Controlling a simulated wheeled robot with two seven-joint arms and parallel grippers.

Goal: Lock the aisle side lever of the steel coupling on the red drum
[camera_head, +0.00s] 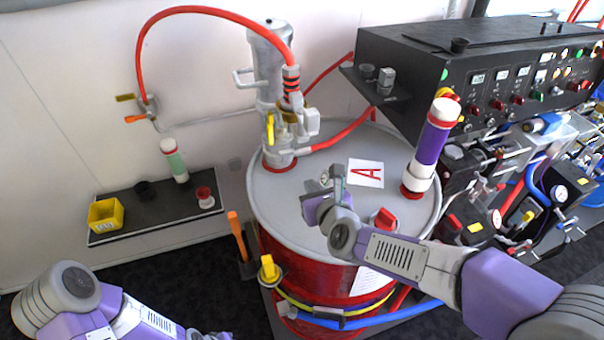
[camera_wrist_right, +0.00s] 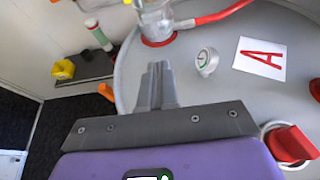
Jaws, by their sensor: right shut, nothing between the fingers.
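The red drum (camera_head: 310,272) has a grey lid (camera_head: 285,200); the lid also shows in the right wrist view (camera_wrist_right: 200,95). A steel pump with a coupling (camera_head: 279,148) stands on the lid's back left. A yellow lever (camera_head: 270,129) hangs down on its left, and a brass-coloured lever (camera_head: 291,116) is by the hose end. I cannot tell which is the aisle side lever. In the right wrist view only the pump's base (camera_wrist_right: 155,20) shows, on a red ring. My right gripper (camera_head: 322,182) is shut and empty above the lid, apart from the coupling; its fingers (camera_wrist_right: 156,72) point toward it. My left gripper is out of frame.
A card marked A (camera_head: 366,173), a red cap (camera_head: 383,219) and a purple-and-white cylinder (camera_head: 431,148) are on the lid. A red hose (camera_head: 215,12) arches from the pump to the wall. A black control panel (camera_head: 480,85) stands right.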

